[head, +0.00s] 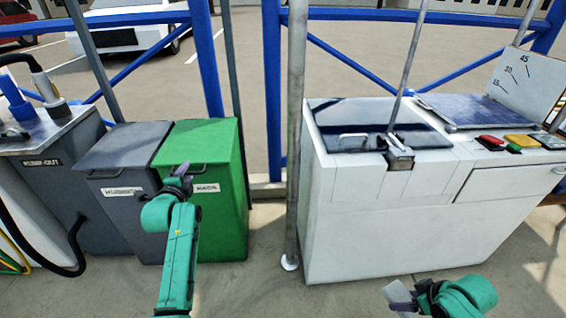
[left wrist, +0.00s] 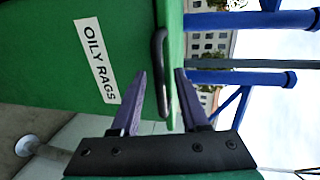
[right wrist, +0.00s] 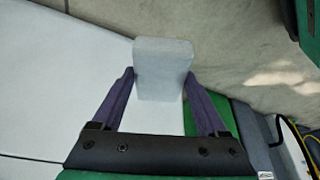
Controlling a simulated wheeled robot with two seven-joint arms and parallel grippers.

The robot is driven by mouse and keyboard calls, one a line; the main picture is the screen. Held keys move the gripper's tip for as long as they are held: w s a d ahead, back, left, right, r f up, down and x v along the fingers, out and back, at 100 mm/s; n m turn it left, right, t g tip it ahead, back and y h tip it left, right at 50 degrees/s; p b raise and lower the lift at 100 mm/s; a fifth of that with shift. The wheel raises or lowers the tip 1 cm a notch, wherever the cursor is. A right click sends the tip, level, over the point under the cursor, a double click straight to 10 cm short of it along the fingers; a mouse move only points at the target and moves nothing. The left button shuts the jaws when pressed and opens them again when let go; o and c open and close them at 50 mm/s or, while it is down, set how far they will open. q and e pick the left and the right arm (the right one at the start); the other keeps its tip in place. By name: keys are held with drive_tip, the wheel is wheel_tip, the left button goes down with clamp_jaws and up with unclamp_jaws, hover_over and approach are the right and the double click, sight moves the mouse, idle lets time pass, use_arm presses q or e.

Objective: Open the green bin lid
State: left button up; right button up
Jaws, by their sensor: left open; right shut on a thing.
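The green bin (head: 222,215) stands at centre left, and its green lid (head: 205,140) looks closed. The left wrist view shows its front (left wrist: 40,50) with an "OILY RAGS" label (left wrist: 97,60). The lid's dark handle (left wrist: 159,45) reaches between the fingertips of my left gripper (left wrist: 160,74). My left gripper (head: 180,177) is open at the lid's front edge; I cannot tell whether a finger touches the handle. My right gripper (right wrist: 160,80) is shut on a pale grey block (right wrist: 163,60). In the head view the block (head: 398,296) is low at the right, in front of the white cabinet.
A dark grey bin (head: 120,190) stands against the green bin's left side, with a pump-out unit (head: 45,180) and hoses further left. A metal pole (head: 296,130) and the white cabinet (head: 370,225) stand to the right. Blue railing (head: 272,80) runs behind.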

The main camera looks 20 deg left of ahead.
use_arm(q)
clamp_jaws()
idle(1.3)
